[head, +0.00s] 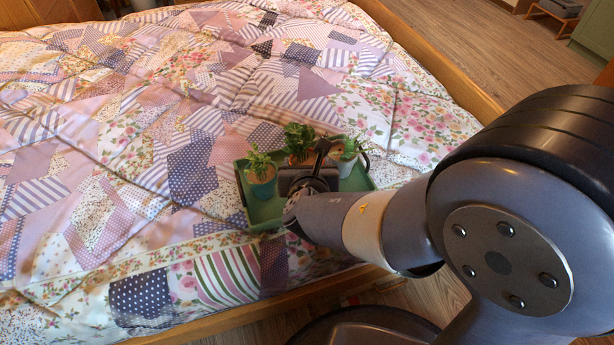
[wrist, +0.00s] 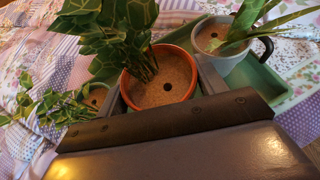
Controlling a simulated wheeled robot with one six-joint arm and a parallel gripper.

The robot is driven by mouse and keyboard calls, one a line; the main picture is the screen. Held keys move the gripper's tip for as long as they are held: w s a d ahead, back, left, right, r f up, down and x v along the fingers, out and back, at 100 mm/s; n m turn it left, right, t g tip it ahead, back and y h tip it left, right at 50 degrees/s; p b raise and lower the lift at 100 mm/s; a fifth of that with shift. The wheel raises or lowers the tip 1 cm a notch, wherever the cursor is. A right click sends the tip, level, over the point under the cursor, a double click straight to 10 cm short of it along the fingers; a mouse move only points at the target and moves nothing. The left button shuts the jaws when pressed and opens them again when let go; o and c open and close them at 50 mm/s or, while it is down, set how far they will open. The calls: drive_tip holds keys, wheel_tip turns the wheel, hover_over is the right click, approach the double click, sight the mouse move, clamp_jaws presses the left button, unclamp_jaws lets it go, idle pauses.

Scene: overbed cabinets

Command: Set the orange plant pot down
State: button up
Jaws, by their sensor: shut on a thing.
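The orange plant pot (wrist: 160,90) holds brown soil and a leafy green plant, and appears upright in the wrist view. In the head view only a little of it shows behind my gripper (head: 307,174), with its leaves (head: 298,137) above. My gripper is shut on this pot; its fingertips are mostly hidden. The pot is over the green tray (head: 262,213) on the bed, between two other pots. I cannot tell whether its base touches the tray.
A teal pot with a plant (head: 262,182) stands at the tray's left. A pale pot with a plant (head: 345,164) stands at the right, close to the orange one. The patchwork bed (head: 130,140) is otherwise clear. A wooden bed frame edge (head: 440,50) runs along the right.

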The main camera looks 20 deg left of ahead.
drive_tip(key=shift+f+b, duration=0.6)
drive_tip(key=shift+f, duration=0.85)
drive_tip(key=shift+f, duration=0.1)
drive_tip(key=shift+f, duration=0.1)
drive_tip(key=o, duration=0.9)
drive_tip(key=shift+s+r, duration=0.15)
drive_tip(key=shift+r, duration=0.25)
drive_tip(key=shift+p+v, duration=2.35)
drive_tip(key=shift+v, duration=3.5)
drive_tip(key=shift+d+f, duration=0.1)
drive_tip(key=shift+f, duration=0.1)
